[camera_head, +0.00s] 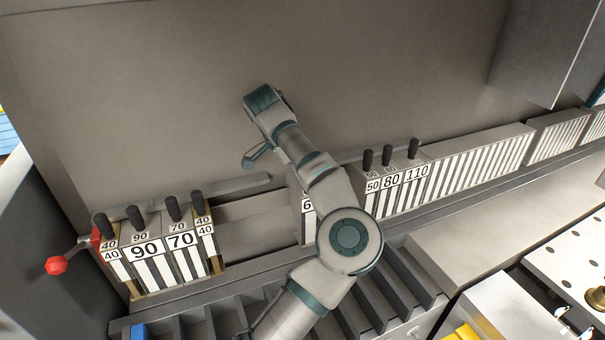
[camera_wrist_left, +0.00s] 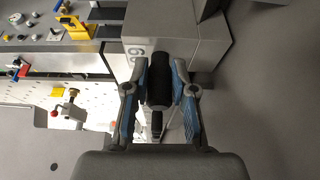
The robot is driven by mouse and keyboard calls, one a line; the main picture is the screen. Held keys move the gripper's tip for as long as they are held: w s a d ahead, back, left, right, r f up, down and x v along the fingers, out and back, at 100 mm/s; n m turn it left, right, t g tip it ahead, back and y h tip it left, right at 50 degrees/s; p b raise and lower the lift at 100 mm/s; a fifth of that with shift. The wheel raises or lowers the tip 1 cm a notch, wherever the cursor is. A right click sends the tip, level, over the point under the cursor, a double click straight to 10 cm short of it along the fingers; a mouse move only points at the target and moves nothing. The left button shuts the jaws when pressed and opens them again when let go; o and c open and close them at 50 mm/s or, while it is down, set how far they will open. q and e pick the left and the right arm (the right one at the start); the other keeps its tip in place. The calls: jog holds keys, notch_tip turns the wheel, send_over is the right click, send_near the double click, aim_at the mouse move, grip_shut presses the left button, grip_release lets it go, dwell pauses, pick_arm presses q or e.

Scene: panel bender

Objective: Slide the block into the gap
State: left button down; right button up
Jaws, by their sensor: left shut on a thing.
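The block marked with a 6 (camera_head: 307,224) stands on the rail in the head view, mostly hidden behind my left arm. My left gripper (camera_wrist_left: 159,100) is shut on that handle, one finger on each side. In the head view only a finger of my left gripper (camera_head: 258,156) shows beside the wrist. The gap (camera_head: 258,218) is the open stretch of rail between the 70/40 blocks and this block. My right gripper is in neither view.
Blocks marked 40, 90, 70 and 40 (camera_head: 150,250) stand at the left, with a red knob (camera_head: 56,265) beside them. Blocks marked 50, 80 and 110 (camera_head: 392,181) stand right of my arm, followed by a long striped row (camera_head: 480,165). Dark slats (camera_head: 405,280) lie in front.

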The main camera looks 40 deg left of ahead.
pick_arm(q)
jog(key=shift+s+a, duration=0.1)
jog(key=shift+s, duration=0.05)
jog(key=shift+s+a+r, duration=0.15)
jog(key=shift+s+a, duration=0.05)
jog(key=shift+s, duration=0.2)
jog(key=shift+s+a, duration=0.15)
jog(key=shift+s, duration=0.1)
jog(key=c, duration=0.9)
grip_release()
jog(key=v, duration=1.2)
